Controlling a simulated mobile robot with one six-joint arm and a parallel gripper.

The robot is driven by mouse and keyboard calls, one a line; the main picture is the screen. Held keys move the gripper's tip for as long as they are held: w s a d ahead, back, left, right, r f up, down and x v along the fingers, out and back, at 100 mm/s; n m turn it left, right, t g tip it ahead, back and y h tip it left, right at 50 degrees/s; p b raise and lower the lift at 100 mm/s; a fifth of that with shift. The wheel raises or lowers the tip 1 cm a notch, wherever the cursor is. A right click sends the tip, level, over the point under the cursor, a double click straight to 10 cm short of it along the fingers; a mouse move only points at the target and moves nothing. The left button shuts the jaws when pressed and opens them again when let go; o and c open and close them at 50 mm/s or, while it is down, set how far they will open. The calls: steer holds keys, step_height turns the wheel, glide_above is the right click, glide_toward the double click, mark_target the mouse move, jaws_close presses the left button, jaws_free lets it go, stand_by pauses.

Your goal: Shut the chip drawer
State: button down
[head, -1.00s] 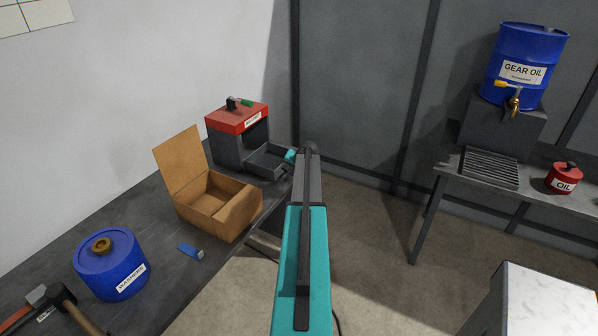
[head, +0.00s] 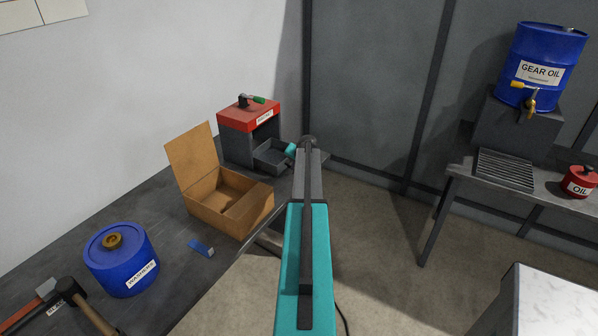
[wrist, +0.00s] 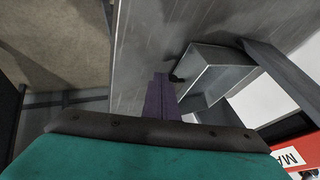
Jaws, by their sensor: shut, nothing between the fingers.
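The chip drawer (head: 272,157) is a grey open-topped tray. It sticks out to the right from the red-topped grey machine (head: 249,117). In the wrist view the drawer (wrist: 217,76) is right of centre, with a small dark knob on its near front. My gripper (wrist: 159,84) shows there as two dark purple fingers, shut and empty, just left of the drawer's front and knob. I cannot tell whether they touch it. In the head view my arm hides the fingers; only a teal part of my wrist shows beside the drawer.
An open cardboard box (head: 228,204) stands on the dark bench in front of the machine. A blue washer drum (head: 122,260), a small blue item (head: 201,248) and hammers (head: 75,300) lie nearer. Open floor is right of the bench; an oil table (head: 470,185) stands farther right.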

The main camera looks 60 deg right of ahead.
steer(key=w+b, duration=0.3)
steer(key=w, duration=0.9)
steer(key=shift+w+f, duration=0.1)
steer(key=shift+w, duration=0.3)
steer(key=shift+s, duration=0.15)
steer(key=shift+s+a, duration=0.1)
steer(key=shift+s, duration=0.3)
steer(key=s+b, duration=0.1)
steer(key=s, duration=0.2)
steer(key=shift+a, duration=0.15)
steer(key=b+v, duration=0.2)
steer(key=v, duration=0.8)
steer(key=shift+d+b, duration=0.2)
steer(key=shift+b, duration=0.1)
